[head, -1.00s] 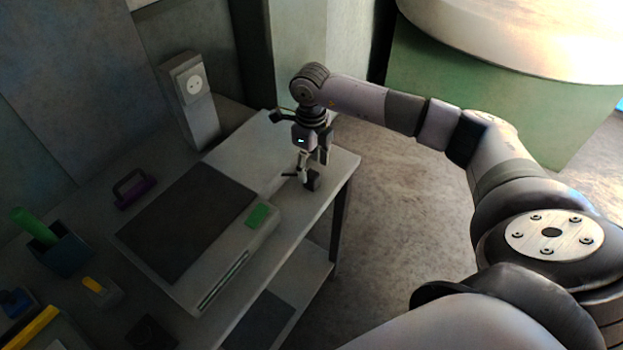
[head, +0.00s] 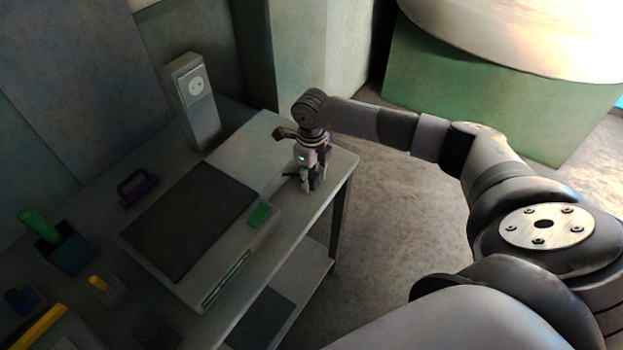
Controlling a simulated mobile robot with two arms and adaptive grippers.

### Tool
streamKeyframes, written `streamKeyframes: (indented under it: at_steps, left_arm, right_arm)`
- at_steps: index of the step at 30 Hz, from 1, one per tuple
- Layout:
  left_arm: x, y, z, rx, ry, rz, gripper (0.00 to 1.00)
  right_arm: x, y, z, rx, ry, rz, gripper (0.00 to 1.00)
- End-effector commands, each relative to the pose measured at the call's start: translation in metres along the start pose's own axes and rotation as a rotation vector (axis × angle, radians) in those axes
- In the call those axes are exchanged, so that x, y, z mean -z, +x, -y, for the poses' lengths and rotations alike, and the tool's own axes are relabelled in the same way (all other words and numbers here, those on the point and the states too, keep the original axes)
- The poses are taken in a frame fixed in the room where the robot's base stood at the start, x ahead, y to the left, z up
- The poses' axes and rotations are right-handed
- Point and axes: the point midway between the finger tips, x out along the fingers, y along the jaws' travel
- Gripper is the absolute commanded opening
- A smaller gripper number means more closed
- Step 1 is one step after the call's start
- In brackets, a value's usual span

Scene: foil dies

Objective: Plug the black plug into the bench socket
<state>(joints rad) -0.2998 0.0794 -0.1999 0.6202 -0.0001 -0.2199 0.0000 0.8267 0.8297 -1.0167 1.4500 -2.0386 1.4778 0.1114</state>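My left gripper is not in view.
A flat device with a dark top (head: 190,222) and a green patch lies mid-bench. A purple-handled tool (head: 137,188) and a dark holder with a green-handled item (head: 66,248) are to the left. Bare bench top lies between the post and my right gripper.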

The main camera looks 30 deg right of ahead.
Motion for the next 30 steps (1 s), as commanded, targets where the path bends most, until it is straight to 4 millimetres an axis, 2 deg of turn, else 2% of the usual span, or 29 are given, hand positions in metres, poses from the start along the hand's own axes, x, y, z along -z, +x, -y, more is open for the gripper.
streamKeyframes:
  at_steps: [2, 14, 23, 26, 30]
  left_arm:
    - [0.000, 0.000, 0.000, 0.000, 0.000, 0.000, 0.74]
    - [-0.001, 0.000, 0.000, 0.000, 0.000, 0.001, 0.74]
    - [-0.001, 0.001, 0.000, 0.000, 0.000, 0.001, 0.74]
    - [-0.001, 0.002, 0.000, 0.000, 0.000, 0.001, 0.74]
    - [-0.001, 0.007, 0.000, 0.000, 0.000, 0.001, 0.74]
  right_arm:
    - [0.000, 0.000, 0.000, 0.000, 0.000, 0.000, 0.32]
    - [0.000, 0.000, 0.000, 0.000, 0.000, 0.000, 0.05]
    - [0.000, -0.002, 0.000, 0.000, 0.000, 0.001, 0.05]
    - [-0.001, -0.008, 0.000, 0.000, 0.000, 0.002, 0.05]
    - [-0.001, -0.025, 0.001, 0.002, 0.000, 0.005, 0.05]
